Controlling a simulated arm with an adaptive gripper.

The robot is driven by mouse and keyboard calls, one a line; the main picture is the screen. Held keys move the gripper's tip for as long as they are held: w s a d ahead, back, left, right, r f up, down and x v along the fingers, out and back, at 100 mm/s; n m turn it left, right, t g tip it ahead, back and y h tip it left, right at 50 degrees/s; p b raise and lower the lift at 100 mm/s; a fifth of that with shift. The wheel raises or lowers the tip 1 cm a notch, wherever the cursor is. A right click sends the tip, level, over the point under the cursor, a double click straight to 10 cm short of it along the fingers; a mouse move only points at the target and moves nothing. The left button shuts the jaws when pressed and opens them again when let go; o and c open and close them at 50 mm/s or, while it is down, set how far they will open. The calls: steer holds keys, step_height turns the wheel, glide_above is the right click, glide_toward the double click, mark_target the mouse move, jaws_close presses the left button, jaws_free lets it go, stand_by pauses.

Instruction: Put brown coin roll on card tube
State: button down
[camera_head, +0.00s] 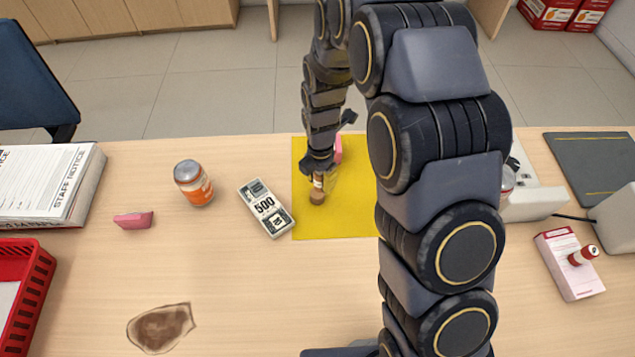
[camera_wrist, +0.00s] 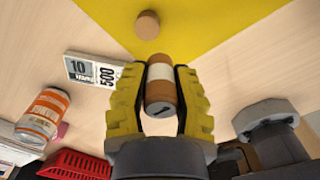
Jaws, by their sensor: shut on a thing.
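My gripper (camera_head: 321,178) is over the yellow mat (camera_head: 308,225). In the wrist view its yellow fingers (camera_wrist: 158,100) are shut on the brown coin roll (camera_wrist: 161,90), which has a white band. The roll also shows in the head view (camera_head: 319,181), partly hidden by the gripper. A small brown round thing (camera_wrist: 147,25), apparently the card tube, is on the yellow mat beyond the roll in the wrist view. The two appear apart there. In the head view a brown end (camera_head: 317,198) shows just below the band; I cannot tell whether it is roll or tube.
A banknote bundle marked 500 (camera_head: 265,208) lies left of the mat. A pink thing (camera_head: 338,148) is behind my gripper. A pink box with a red roll (camera_head: 570,263) is right. The front counter is mostly clear.

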mark_target(317, 186)
steer(key=shift+w+a+f, duration=0.2)
steer(key=shift+w+f, duration=0.75)
steer(key=shift+f, duration=0.15)
steer(key=shift+w+f, duration=0.15)
steer(key=shift+f, duration=1.5)
steer(key=shift+f, duration=0.1)
steer(key=c, duration=0.9)
jaws_free()
step_height(317, 186, up, 12)
